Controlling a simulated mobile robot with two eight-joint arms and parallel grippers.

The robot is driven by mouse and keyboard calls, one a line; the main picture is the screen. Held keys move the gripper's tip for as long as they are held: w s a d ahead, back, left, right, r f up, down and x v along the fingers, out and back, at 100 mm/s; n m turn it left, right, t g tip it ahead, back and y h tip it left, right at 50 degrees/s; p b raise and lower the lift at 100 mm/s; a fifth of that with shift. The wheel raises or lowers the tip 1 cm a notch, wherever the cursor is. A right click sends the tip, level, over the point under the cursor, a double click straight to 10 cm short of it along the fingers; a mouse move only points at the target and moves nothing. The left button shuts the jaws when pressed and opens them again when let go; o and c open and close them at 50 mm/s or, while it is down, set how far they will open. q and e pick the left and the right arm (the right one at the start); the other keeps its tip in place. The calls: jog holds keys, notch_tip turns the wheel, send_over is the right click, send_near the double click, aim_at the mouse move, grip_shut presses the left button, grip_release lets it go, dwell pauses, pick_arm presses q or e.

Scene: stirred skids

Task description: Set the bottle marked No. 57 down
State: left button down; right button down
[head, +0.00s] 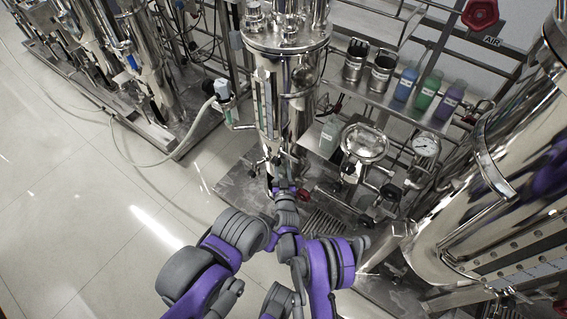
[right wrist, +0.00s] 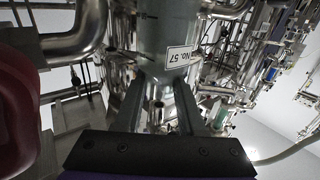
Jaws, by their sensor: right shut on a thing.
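The bottle marked No. 57 (right wrist: 158,35) is a grey-green bottle with a white label, seen close up in the right wrist view. My right gripper (right wrist: 164,82) is shut on it, with a finger on each side. In the head view my right gripper (head: 282,168) reaches in front of the tall steel vessel, above the skid's deck. The held bottle is hard to make out there among the pipes and valves. I cannot tell whether its base touches anything. My left gripper is not in view.
A shelf (head: 345,88) at the back holds two steel jugs (head: 368,68) and blue, green and purple bottles (head: 427,91). A gauge (head: 426,145) and large steel vessel (head: 520,170) are at right. Open floor (head: 80,215) is at left.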

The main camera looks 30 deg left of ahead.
jog(key=shift+s+f, duration=0.1)
jog(key=c, duration=0.5)
grip_release()
